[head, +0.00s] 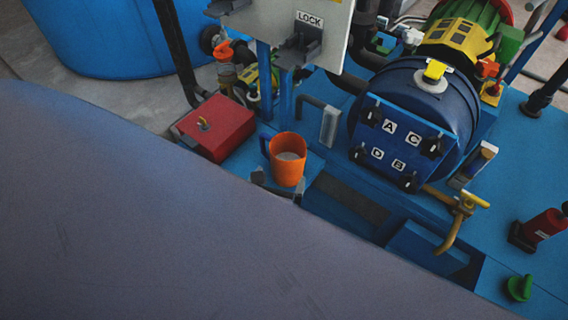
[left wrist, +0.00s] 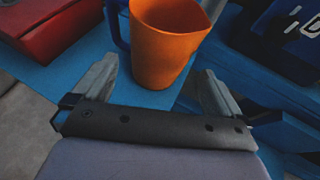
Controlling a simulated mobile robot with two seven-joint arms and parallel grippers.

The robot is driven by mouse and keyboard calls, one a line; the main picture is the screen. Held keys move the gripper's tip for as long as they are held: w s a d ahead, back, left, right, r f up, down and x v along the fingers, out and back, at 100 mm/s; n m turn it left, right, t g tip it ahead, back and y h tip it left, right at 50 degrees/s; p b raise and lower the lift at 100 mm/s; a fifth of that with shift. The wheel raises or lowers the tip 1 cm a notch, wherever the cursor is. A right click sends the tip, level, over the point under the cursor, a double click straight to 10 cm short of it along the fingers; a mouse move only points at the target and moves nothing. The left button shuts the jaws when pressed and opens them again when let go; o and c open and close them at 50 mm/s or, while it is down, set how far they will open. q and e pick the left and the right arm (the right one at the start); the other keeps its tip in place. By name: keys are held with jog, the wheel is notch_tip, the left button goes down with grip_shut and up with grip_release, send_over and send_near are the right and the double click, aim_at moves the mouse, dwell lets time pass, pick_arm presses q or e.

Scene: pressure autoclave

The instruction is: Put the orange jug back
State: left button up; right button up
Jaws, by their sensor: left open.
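The orange jug (head: 288,162) stands upright on a small blue surface, open at the top, with a blue handle on its left side. It also fills the top middle of the left wrist view (left wrist: 165,45). My left gripper (head: 278,184) is open at the near side of the jug. In the left wrist view, its grey fingers (left wrist: 157,88) point at the jug, one on each side of its lower part. My right gripper is not in view.
A red box (head: 216,127) sits left of the jug. The blue autoclave door (head: 400,145) with lettered clamps is to its right, and a yellow-handled tap (head: 466,203) is below that. A LOCK panel (head: 312,30) hangs behind. A green knob (head: 519,288) is at lower right.

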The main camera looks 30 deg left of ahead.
pick_arm(q)
jog(key=s+n, duration=0.2)
jog(key=s+d+f+n+g+h, duration=0.1)
jog(key=s+n, duration=0.1)
jog(key=n, duration=0.1)
jog(key=s+f+n+g, duration=0.1)
jog(key=s+n, duration=0.1)
jog(key=n, duration=0.1)
jog(key=shift+d+f+h, duration=0.15)
jog(key=shift+d+h, duration=0.2)
jog(key=shift+h, duration=0.05)
jog(key=s+n+h, duration=0.1)
jog(key=n, duration=0.6)
jog(key=s+n+h, duration=0.1)
jog(key=n, duration=0.7)
jog(key=s+a+n+h, duration=0.1)
jog(key=s+n, duration=0.1)
jog(key=n, duration=0.6)
jog(key=shift+f+h, duration=0.25)
jog(key=shift+h, duration=0.05)
notch_tip(320, 180, up, 5)
jog(key=p, duration=0.5)
